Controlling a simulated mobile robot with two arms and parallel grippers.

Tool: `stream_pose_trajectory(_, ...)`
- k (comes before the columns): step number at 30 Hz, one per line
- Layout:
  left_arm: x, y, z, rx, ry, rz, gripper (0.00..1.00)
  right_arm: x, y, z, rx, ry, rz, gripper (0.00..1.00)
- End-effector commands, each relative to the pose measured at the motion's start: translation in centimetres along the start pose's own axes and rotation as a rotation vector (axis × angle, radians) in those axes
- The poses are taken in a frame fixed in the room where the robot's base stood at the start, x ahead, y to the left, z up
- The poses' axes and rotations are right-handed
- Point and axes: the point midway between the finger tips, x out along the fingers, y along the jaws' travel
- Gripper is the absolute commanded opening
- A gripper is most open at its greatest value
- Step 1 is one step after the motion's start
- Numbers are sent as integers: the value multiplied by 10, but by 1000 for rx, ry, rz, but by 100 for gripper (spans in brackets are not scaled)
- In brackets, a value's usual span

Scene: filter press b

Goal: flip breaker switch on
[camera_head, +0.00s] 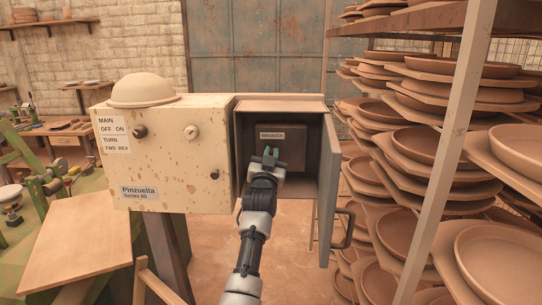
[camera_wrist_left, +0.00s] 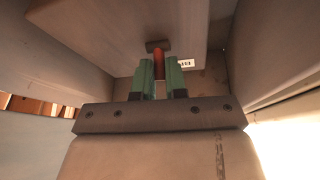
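The breaker box (camera_head: 285,150) stands open in the head view, with a panel labelled BREAKER (camera_head: 271,135) inside it. My left gripper (camera_head: 270,153) reaches into the box, its green fingers in front of the panel's lower part. In the left wrist view, the two green fingers (camera_wrist_left: 160,72) stand slightly apart, one on each side of a red-orange switch lever (camera_wrist_left: 159,60). In the head view the lever is hidden by the gripper. My right gripper is not in view.
The box's grey door (camera_head: 328,190) hangs open on the right, its handle (camera_head: 343,228) facing the pottery rack (camera_head: 455,150). A spotted control box (camera_head: 175,165) with knobs stands directly left, a bowl (camera_head: 142,90) on top. A wooden board (camera_head: 75,243) lies at lower left.

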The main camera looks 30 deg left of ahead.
Motion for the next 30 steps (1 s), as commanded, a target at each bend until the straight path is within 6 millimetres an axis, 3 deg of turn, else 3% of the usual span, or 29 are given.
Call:
stream_pose_trajectory(28, 4, -2, -7, -24, -178, 26, 0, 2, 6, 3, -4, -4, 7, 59)
stream_pose_trajectory(29, 4, -2, -7, -24, -178, 26, 16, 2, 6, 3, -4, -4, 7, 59)
stream_pose_trajectory(30, 4, -2, -7, -24, -178, 26, 22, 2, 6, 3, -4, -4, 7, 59)
